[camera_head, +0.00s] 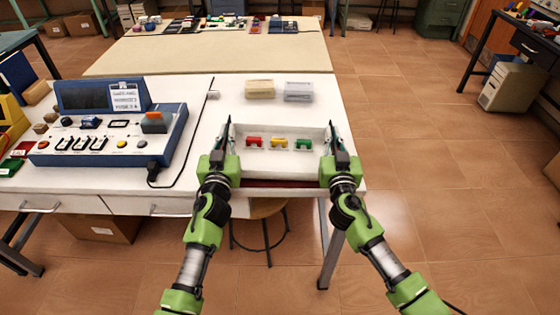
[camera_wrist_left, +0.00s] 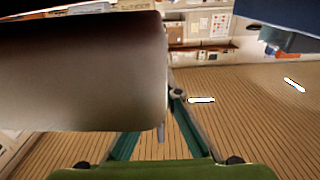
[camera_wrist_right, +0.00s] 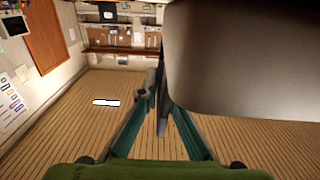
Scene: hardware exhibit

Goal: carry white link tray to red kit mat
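The white link tray (camera_head: 285,164) is near the front right of the white table in the head view. It holds a red link (camera_head: 254,141), a yellow link (camera_head: 279,142) and a green link (camera_head: 303,144). My left gripper (camera_head: 226,140) is shut on its left side wall, and my right gripper (camera_head: 333,142) on its right one. The tray wall fills much of the left wrist view (camera_wrist_left: 80,75) and the right wrist view (camera_wrist_right: 240,60). The red kit mat (camera_head: 275,183) shows as a dark red strip below the tray's front; the rest is hidden. I cannot tell whether they touch.
A blue control panel (camera_head: 110,140) with a cable stands left of the tray. A stool (camera_head: 262,208) is under the table. Floor to the right is clear.

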